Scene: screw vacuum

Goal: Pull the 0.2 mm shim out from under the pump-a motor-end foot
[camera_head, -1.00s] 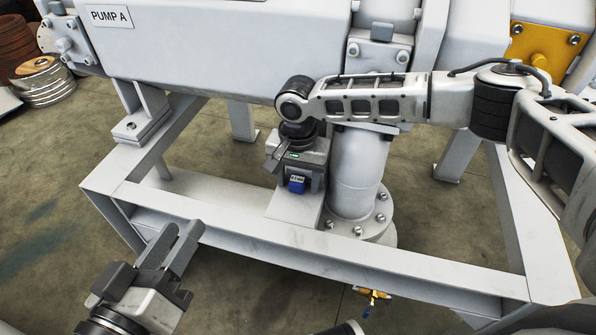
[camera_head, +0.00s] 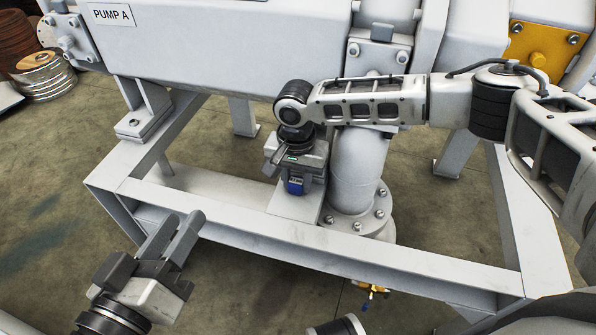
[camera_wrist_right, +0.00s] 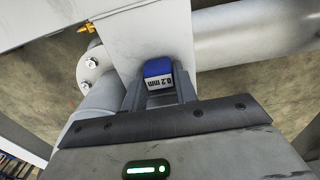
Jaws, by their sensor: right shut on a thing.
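My right gripper (camera_head: 297,175) points down over a pale plate of the pump frame, left of the vertical pipe. It is shut on the blue tab (camera_head: 296,187) of the shim. In the right wrist view the blue tab (camera_wrist_right: 158,70) sits between the fingertips, and its white label reads 0.2 mm. The shim's thin metal leaf is not visible. A bolted foot (camera_head: 137,124) under the PUMP A housing rests on the frame's left beam; I cannot tell if it is the motor-end foot. My left gripper (camera_head: 183,222) is open and empty, at the lower left before the frame.
The white frame's front beam (camera_head: 250,238) runs between my two grippers. A flanged vertical pipe (camera_head: 357,170) stands close to the right of my right gripper. A brass valve (camera_head: 373,291) hangs below the beam. Reels (camera_head: 43,78) lie on the floor at far left.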

